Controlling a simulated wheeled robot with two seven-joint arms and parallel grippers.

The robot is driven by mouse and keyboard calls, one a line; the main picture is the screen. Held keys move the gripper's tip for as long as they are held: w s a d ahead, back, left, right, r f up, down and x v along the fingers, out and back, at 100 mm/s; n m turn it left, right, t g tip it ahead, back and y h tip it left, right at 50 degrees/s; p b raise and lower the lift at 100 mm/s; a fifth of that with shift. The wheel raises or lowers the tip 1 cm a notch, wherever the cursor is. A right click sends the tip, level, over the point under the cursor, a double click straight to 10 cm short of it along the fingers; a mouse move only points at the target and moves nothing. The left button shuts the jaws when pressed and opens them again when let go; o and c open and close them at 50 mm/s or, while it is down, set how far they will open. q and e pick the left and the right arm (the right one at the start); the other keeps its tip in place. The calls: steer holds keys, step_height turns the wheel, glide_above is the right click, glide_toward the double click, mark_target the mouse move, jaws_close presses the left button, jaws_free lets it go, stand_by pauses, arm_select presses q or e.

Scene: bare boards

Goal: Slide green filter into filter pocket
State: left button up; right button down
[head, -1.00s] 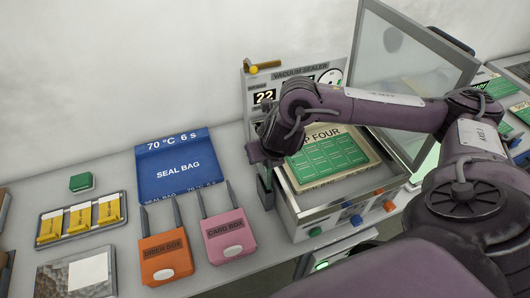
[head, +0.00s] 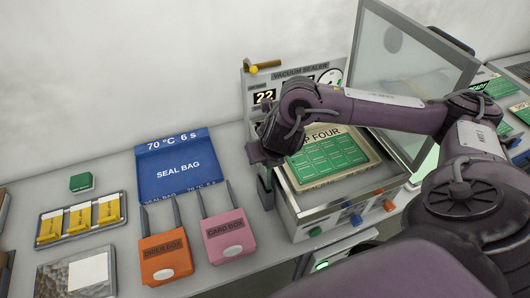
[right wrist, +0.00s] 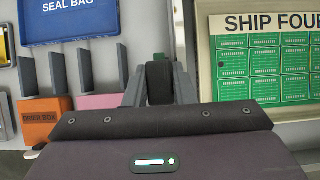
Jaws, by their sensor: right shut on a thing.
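My right gripper (head: 265,178) points down at the left side of the vacuum sealer (head: 292,85). In the right wrist view its grey fingers (right wrist: 160,88) are shut on a dark, narrow piece (right wrist: 159,80). I see mostly the piece's black face, so I cannot confirm that it is the green filter. The filter pocket cannot be made out clearly; the gripper and sealer side hide that spot. I cannot tell whether the held piece is in a pocket or touching the sealer. My left gripper is not in view.
A green card pack marked SHIP FOUR (head: 325,160) lies in the sealer, its clear lid (head: 408,75) raised. Left are a blue SEAL BAG tray (head: 180,190), an orange box (head: 165,258), a pink box (head: 229,236), a small green block (head: 81,182) and yellow packets (head: 80,217).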

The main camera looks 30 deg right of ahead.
steer(key=shift+f+b, duration=1.45)
steer(key=shift+f, duration=0.15)
steer(key=shift+r+p, duration=1.25)
steer(key=shift+r, duration=0.1)
steer(key=shift+f+b, duration=1.5)
steer(key=shift+f, duration=0.1)
stand_by(0.9)
steer(key=c, duration=1.1)
jaws_free()
steer(key=shift+r, duration=0.1)
steer(key=shift+c, duration=0.2)
steer(key=d+p+v, duration=0.1)
steer(key=p+v, duration=0.2)
steer(key=v, duration=0.4)
steer(key=shift+s+a+r, duration=0.2)
steer(key=shift+a+r, duration=0.2)
steer(key=shift+a, duration=0.15)
steer(key=shift+f, duration=0.1)
